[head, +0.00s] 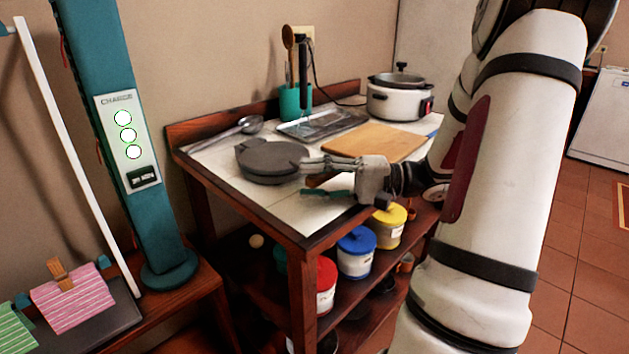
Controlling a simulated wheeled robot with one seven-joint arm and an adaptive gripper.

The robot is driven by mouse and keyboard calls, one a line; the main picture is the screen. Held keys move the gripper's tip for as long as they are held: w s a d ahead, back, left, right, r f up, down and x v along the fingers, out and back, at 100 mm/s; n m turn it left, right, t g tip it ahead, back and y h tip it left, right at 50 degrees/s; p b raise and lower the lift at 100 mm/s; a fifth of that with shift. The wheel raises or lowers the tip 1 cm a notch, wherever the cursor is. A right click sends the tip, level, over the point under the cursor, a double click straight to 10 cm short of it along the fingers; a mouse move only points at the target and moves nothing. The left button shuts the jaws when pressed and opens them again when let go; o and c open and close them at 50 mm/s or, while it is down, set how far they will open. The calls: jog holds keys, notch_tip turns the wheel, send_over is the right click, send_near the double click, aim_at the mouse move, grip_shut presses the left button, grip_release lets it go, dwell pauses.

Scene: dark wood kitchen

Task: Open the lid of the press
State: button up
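The press (268,160), a dark grey round, flat piece, lies on the near left part of the white-topped wooden table. Its lid looks shut down on its base. My gripper (318,178) comes in from the right, just above the tabletop, at the right side of the press. Its fingers look spread apart, one far and one near, with a small brown part between them that may be the press handle. Whether a finger touches the press is hard to tell. The near finger area shows a dark teal piece over the white top.
A wooden board (378,141), grey tray (322,124), teal utensil holder (295,102), ladle (247,125) and white cooker (399,99) stand behind. Lidded canisters, including a blue-lidded one (356,252), fill the shelf below. A teal charging post (126,130) stands left.

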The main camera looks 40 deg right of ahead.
jog(key=shift+c, duration=0.2)
grip_shut()
jog(key=shift+r, duration=0.15)
